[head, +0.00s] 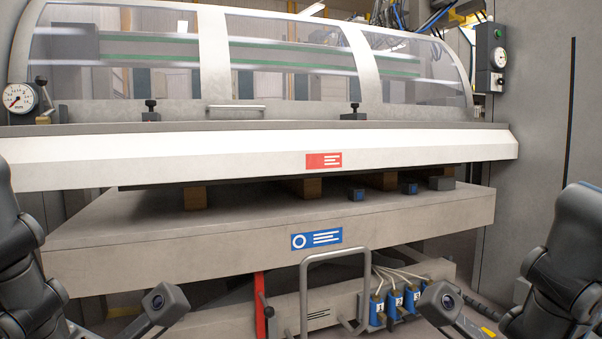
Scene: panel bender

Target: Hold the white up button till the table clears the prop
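The table (130,238) is a thick grey slab with a blue label, below the white upper beam (120,167). A red upright bar (259,305), probably the prop, stands under the table with a dark knob beside it. Its top meets the table's lower edge in the picture; I cannot tell whether they touch. I cannot make out a white up button. My two arms come in at the left and right edges, with a small camera-like part low on each side. No gripper fingers show.
Several wooden blocks (306,188) and dark blocks (441,183) stand in the gap above the table. A grey tubular handle (336,252) rises in front. Blue valve units (395,304) with pale hoses sit right of it. A dial gauge (19,98) is at far left.

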